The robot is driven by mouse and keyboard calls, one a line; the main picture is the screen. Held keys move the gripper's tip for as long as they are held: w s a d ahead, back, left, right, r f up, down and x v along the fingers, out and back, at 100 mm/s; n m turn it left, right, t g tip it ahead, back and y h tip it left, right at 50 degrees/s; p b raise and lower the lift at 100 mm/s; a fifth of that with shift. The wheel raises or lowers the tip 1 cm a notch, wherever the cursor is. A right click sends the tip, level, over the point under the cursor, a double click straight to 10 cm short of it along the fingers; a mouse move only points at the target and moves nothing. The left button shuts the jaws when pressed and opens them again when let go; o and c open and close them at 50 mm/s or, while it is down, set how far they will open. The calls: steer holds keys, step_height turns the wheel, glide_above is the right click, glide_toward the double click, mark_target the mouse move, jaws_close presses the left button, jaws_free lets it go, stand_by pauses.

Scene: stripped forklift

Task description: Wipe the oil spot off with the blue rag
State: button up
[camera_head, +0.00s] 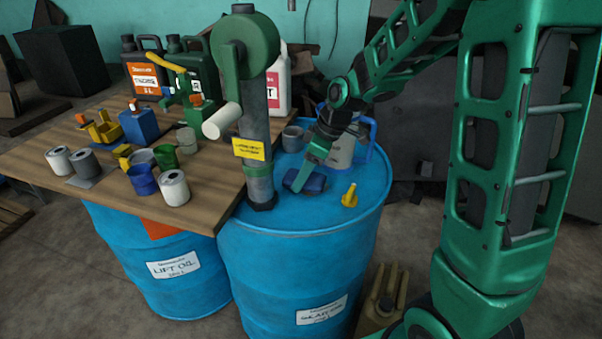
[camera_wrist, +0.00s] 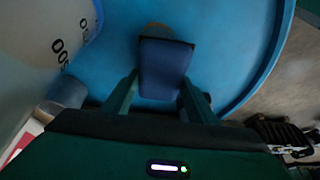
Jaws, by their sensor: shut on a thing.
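The blue rag (camera_head: 305,181) is a dark blue folded pad on top of the right blue drum (camera_head: 262,222), right of the hand pump. My gripper (camera_head: 308,176) reaches down from the back and is shut on the rag. In the wrist view the rag (camera_wrist: 165,68) sits between the two green fingers of my gripper (camera_wrist: 160,94), over the blue drum top (camera_wrist: 220,50). A brownish patch (camera_wrist: 156,29), apparently the oil spot, shows just past the rag's far edge, partly covered by it. I cannot tell whether the rag presses on the drum top. The spot is not clear in the head view.
The hand pump (camera_head: 258,130) stands left of the rag. A measuring jug (camera_head: 343,150) with a blue handle and a grey cup (camera_head: 292,138) stand behind. A yellow spout (camera_head: 349,196) lies to the right. A wooden board (camera_head: 70,185) with cans and bottles covers the left drum.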

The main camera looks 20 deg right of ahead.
mark_target(316, 178)
steer(key=shift+f, duration=0.45)
steer(key=shift+s+d+r, duration=0.1)
steer(key=shift+s+d, duration=0.45)
steer(key=shift+d, duration=0.2)
steer(key=shift+s+d, duration=0.5)
steer(key=shift+d, duration=0.25)
steer(key=shift+s+d, duration=0.65)
steer(key=shift+d, duration=0.25)
steer(key=shift+s+d+f, duration=0.2)
steer(key=shift+s+d, duration=0.35)
steer(key=shift+d, duration=0.15)
steer(key=c, duration=0.4)
steer(key=shift+c, duration=0.3)
steer(key=shift+a, duration=0.15)
steer(key=shift+w+a+r, duration=0.2)
steer(key=shift+w+a, duration=1)
steer(key=shift+a, duration=0.3)
steer(key=shift+w+a+f, duration=0.1)
steer(key=shift+w+a, duration=0.45)
steer(key=shift+a, duration=0.2)
steer(key=shift+w+a, duration=0.5)
steer(key=shift+a, duration=0.2)
